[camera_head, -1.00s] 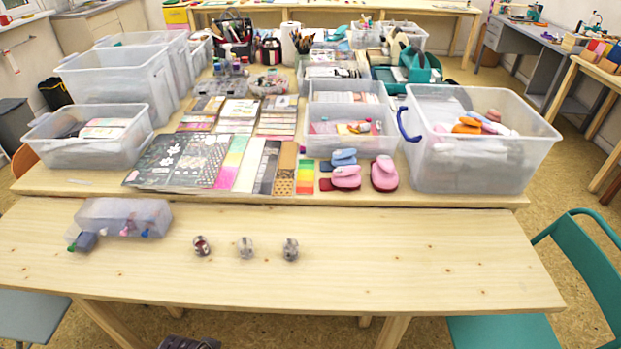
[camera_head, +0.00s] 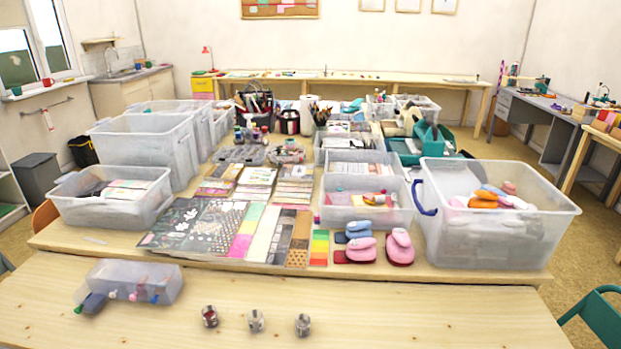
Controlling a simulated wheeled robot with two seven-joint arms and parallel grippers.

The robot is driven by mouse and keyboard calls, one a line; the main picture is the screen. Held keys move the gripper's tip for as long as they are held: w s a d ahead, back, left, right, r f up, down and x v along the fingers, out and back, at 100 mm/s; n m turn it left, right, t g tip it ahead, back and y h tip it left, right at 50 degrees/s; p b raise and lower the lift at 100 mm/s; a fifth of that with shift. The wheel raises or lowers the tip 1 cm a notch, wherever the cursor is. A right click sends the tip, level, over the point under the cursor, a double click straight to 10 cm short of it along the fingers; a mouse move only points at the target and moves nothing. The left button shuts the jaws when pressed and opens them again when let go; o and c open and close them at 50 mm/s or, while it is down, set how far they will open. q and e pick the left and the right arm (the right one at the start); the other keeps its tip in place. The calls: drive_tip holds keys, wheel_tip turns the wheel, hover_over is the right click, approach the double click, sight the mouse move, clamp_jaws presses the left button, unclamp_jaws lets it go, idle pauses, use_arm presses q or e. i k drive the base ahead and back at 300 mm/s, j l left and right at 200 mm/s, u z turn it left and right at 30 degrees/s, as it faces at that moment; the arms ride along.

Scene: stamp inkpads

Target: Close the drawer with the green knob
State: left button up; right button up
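A small translucent drawer box (camera_head: 135,279) lies at the left of the near wooden table. Several small coloured knobs show along its front edge. A green knob (camera_head: 79,308) is at the front left, on a blue-grey drawer (camera_head: 95,302) that sticks out from the box towards me. Other knobs, white, pink and blue, sit further right along the front. Neither of my grippers shows in the head view.
The near table's right half is clear. A teal chair (camera_head: 604,318) stands at the right.

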sight(90, 298)
drive_tip(key=u, duration=1.55)
